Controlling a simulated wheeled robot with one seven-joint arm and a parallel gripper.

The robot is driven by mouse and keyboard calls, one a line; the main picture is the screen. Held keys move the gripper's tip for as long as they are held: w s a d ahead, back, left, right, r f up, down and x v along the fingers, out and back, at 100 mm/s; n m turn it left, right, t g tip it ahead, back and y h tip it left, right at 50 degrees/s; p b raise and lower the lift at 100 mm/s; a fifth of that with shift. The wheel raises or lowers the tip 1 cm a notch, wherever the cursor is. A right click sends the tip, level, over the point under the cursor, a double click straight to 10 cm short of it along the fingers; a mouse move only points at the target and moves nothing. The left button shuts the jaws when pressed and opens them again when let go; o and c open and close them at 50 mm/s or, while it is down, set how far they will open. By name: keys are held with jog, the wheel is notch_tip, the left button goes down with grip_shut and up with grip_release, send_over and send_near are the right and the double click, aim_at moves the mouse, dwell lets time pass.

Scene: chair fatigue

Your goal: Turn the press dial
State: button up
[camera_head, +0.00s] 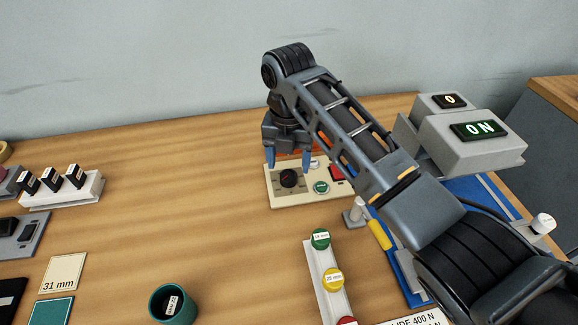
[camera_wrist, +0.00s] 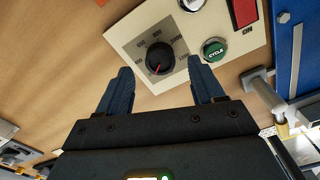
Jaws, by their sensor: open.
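The press dial (camera_head: 288,178) is a round black knob on a cream control panel (camera_head: 277,201) in the head view. In the wrist view the dial (camera_wrist: 159,58) has a red pointer line and a printed number scale around it. My gripper (camera_head: 289,163) is open and empty, pointing down just above the panel. In the wrist view my gripper's two blue fingers (camera_wrist: 158,85) stand apart, with the dial beyond and between them; I see no contact. A green CYCLE button (camera_wrist: 214,50) and a red ON switch (camera_wrist: 244,12) sit beside the dial.
A rack with green, yellow and red round pieces (camera_head: 322,275) lies in front. A teal cup (camera_head: 174,304) stands front left.

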aim_at(289, 174)
jog(key=shift+f, duration=1.85)
jog(key=shift+c, duration=0.5)
jog(key=c, duration=1)
jog(key=shift+o, duration=0.2)
